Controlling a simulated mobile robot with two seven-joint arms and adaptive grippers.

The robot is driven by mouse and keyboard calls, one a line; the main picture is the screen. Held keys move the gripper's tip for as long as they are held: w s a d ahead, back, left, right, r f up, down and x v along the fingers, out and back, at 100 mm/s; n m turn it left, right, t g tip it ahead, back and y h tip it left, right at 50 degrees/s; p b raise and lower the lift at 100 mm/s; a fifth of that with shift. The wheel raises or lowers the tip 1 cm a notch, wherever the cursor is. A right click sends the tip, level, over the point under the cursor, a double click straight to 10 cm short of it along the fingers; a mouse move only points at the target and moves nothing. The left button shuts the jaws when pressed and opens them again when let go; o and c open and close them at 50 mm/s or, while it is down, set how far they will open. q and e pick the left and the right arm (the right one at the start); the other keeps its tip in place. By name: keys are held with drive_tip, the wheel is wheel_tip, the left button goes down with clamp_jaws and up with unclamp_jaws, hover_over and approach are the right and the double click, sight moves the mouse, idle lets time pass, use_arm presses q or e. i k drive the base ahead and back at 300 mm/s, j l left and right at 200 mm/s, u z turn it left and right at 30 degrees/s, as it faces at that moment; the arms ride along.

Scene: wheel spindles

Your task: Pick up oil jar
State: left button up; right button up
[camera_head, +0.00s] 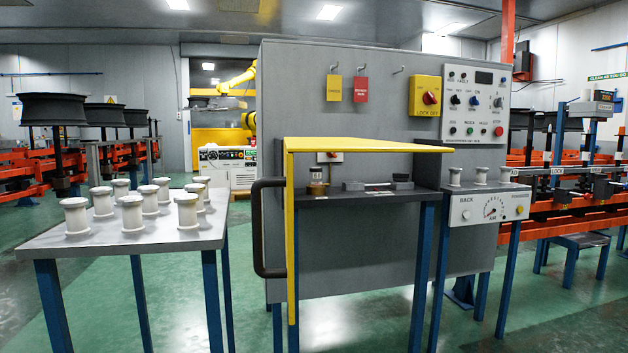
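A small jar with a brownish lower part and a darker top (317,183) stands upright at the left of the shelf inside the yellow-edged enclosure (365,147). It looks like the oil jar, but it is too small to be sure. A small panel with a red button is right behind its top. A grey flat fixture (378,186) lies to its right on the same shelf. Neither of my grippers is in view, and nothing is seen touching the jar.
The enclosure's yellow upright (291,240) and black handle (258,228) stand left of the jar, with a yellow top edge above. A left table (130,243) holds several white spools (131,213). Green floor is open in front.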

sight(315, 174)
drive_tip(key=i+l+u, duration=0.1)
drive_tip(key=l, duration=0.4)
drive_tip(key=i+l+u, duration=0.1)
drive_tip(key=l, duration=0.35)
drive_tip(key=i+l+u, duration=0.1)
drive_tip(key=l, duration=0.4)
drive_tip(key=i+l+u, duration=0.15)
drive_tip(key=i+l, duration=0.15)
drive_tip(key=i+l+u, duration=0.15)
drive_tip(key=i+l, duration=0.15)
drive_tip(key=l, duration=0.25)
drive_tip(key=i+l+u, duration=0.2)
drive_tip(key=l, duration=0.25)
drive_tip(key=i, duration=0.1)
